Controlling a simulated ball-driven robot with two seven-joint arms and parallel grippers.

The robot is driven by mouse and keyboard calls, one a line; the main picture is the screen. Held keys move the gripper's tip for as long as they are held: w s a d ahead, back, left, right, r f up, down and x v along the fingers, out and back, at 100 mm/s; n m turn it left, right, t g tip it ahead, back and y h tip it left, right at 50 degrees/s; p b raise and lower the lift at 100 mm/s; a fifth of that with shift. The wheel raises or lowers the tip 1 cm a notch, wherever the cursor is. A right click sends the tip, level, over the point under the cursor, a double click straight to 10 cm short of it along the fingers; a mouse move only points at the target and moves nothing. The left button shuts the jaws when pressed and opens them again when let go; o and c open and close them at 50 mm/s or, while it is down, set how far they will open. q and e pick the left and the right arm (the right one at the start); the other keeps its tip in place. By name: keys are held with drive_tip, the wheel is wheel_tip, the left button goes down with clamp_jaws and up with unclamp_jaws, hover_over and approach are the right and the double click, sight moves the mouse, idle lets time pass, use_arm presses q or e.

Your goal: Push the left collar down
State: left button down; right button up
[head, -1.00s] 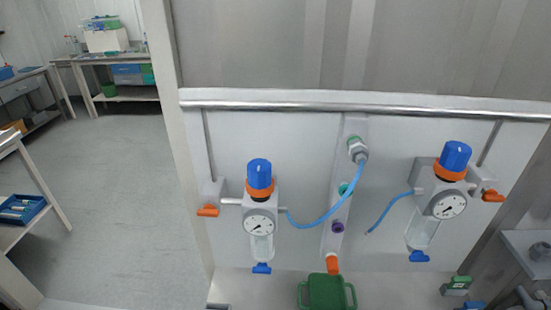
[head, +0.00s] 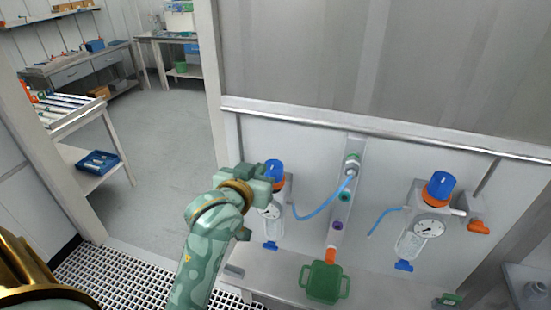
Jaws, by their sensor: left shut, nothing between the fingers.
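The left regulator has a blue knob (head: 274,168) on top, with an orange collar (head: 281,183) just below it, mostly hidden behind my left gripper. Its round gauge (head: 272,210) is partly covered by my arm, and a blue valve (head: 270,246) shows at its bottom. My left gripper (head: 264,182) is shut and empty, in front of the collar and just below the knob. I cannot tell whether it touches the collar. My right gripper is not in view.
A right regulator (head: 410,244) with its own blue knob (head: 440,184) and orange collar stands further right. Blue hoses hang between the units, beside a central column. A green container (head: 324,281) sits on the ledge below. A metal rail (head: 380,127) runs above.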

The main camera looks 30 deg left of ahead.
use_arm(q)
drive_tip(key=r, duration=0.2)
hover_over(271, 169)
wheel_tip(271, 169, down, 2)
drive_tip(key=f, duration=0.1)
wheel_tip(271, 169, down, 3)
drive_tip(key=shift+r+b, duration=0.1)
drive_tip(key=shift+b, duration=0.25)
drive_tip(key=shift+s+f, duration=0.15)
drive_tip(key=shift+f, duration=0.3)
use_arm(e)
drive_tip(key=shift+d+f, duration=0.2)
